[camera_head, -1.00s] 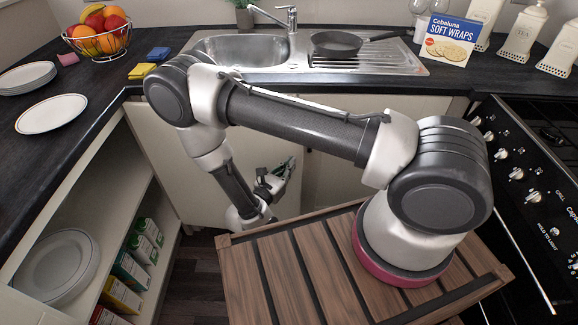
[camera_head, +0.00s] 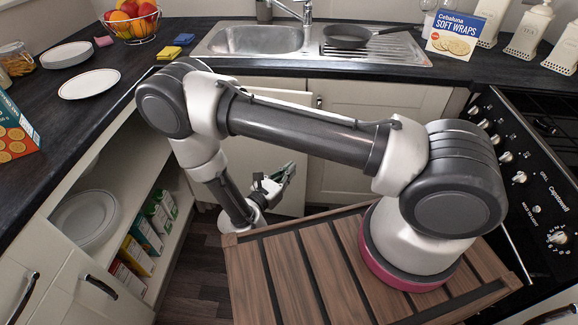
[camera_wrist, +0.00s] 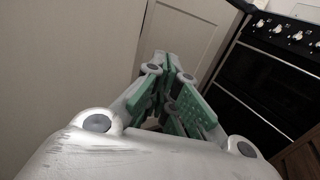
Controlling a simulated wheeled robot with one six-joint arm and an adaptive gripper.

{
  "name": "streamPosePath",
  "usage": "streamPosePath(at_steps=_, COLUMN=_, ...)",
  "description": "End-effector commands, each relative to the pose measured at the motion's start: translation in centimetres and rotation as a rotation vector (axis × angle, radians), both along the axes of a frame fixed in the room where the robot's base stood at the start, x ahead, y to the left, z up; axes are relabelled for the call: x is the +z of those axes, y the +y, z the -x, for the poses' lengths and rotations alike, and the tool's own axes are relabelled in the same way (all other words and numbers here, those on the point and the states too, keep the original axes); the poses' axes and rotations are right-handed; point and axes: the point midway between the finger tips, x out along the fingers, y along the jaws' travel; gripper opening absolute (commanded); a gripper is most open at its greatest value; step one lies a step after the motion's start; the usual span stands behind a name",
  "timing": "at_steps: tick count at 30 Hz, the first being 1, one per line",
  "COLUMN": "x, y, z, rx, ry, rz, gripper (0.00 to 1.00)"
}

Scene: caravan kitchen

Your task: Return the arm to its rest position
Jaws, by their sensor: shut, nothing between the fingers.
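My arm is folded above the slatted wooden top of my base in the head view, with its elbow at the left and its wrist hanging low. My gripper (camera_head: 288,172) is in front of the cream cupboard doors below the sink, pointing up and to the right. In the wrist view my gripper (camera_wrist: 166,58) shows its green-padded fingers brought together at the tips. Nothing is between them. The fingers appear clear of the cupboard door (camera_wrist: 187,32).
An open shelf (camera_head: 172,235) with plates and boxes lies left of my arm. The black cooker (camera_head: 540,200) is at the right. The sink (camera_head: 255,40), a frying pan (camera_head: 347,36) and a soft wraps box (camera_head: 456,36) are on the counter. Dark floor (camera_head: 200,270) is free at lower left.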

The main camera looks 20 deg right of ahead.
Motion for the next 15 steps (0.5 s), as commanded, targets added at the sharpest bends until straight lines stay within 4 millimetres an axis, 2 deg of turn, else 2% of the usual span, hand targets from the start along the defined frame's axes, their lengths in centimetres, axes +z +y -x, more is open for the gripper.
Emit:
streamPosePath(at_steps=8, x=-0.3, y=-0.1, z=0.2, rx=-0.013, ry=0.032, rz=0.007, gripper=0.00)
streamPosePath(at_steps=11, x=-0.5, y=-1.9, z=1.8, rx=-0.095, ry=0.071, rz=0.016, gripper=0.00)
streamPosePath(at_steps=13, x=-0.4, y=-3.8, z=3.5, rx=-0.173, ry=0.101, rz=0.032, gripper=0.00)
streamPosePath(at_steps=14, x=0.0, y=-4.6, z=4.4, rx=-0.219, ry=0.110, rz=0.030, gripper=0.00)
streamPosePath(at_steps=15, x=1.3, y=-5.1, z=5.4, rx=-0.288, ry=0.112, rz=0.007, gripper=0.00)
